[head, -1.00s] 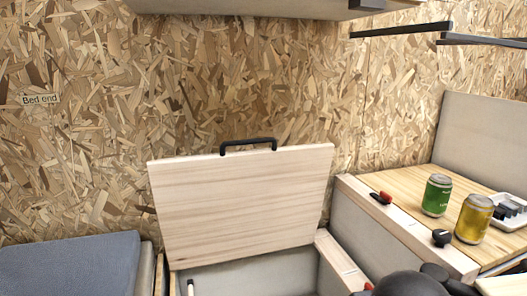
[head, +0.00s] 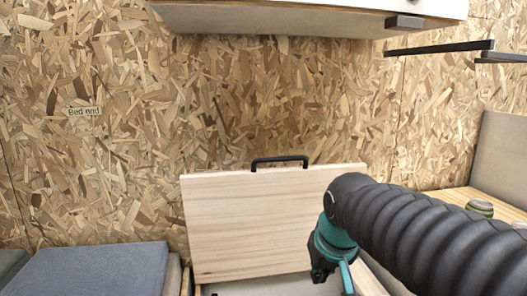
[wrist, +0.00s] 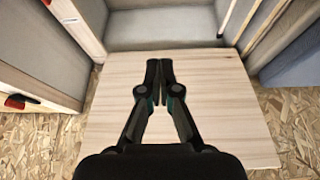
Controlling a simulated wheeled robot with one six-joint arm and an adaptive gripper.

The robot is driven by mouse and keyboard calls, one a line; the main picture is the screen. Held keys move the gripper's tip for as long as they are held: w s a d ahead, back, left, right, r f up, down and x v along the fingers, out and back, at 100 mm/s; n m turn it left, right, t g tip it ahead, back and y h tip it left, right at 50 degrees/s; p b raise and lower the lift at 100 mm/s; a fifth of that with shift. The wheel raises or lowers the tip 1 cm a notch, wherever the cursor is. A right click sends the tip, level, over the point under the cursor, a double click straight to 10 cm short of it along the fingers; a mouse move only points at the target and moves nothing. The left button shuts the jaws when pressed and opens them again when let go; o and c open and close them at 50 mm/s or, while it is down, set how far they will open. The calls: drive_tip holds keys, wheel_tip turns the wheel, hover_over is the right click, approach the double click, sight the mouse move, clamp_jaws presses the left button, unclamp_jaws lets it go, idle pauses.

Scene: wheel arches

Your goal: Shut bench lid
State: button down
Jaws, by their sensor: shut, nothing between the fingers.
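The bench lid (head: 255,222) is a pale wooden panel standing raised against the chipboard wall in the head view, with a black handle (head: 279,161) on its top edge. The lid also fills the middle of the wrist view (wrist: 215,105). My gripper (wrist: 165,65) is shut and empty, over the lid's face in the wrist view; I cannot tell whether it touches. In the head view my gripper (head: 333,276) is at the lid's lower right, partly cut off by the frame. The open bench box (wrist: 150,32) shows beyond the lid's edge. The handle is hidden in the wrist view.
A blue-grey cushion (head: 88,272) lies left of the bench. A cabinet (head: 310,20) hangs above, with black bars (head: 440,48) at right. A can (head: 480,208) stands on the wooden counter at right, mostly behind my arm.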

drive_tip(key=w+a+r, duration=0.6)
drive_tip(key=w+r, duration=0.2)
drive_tip(key=w, duration=0.2)
drive_tip(key=t+y, duration=0.1)
drive_tip(key=t, duration=0.2)
approach(262, 159)
drive_tip(key=x, duration=0.3)
drive_tip(key=w+r+b+x, duration=0.1)
drive_tip(key=x, duration=0.5)
drive_tip(key=shift+w+r, duration=0.1)
drive_tip(key=shift+w, duration=0.3)
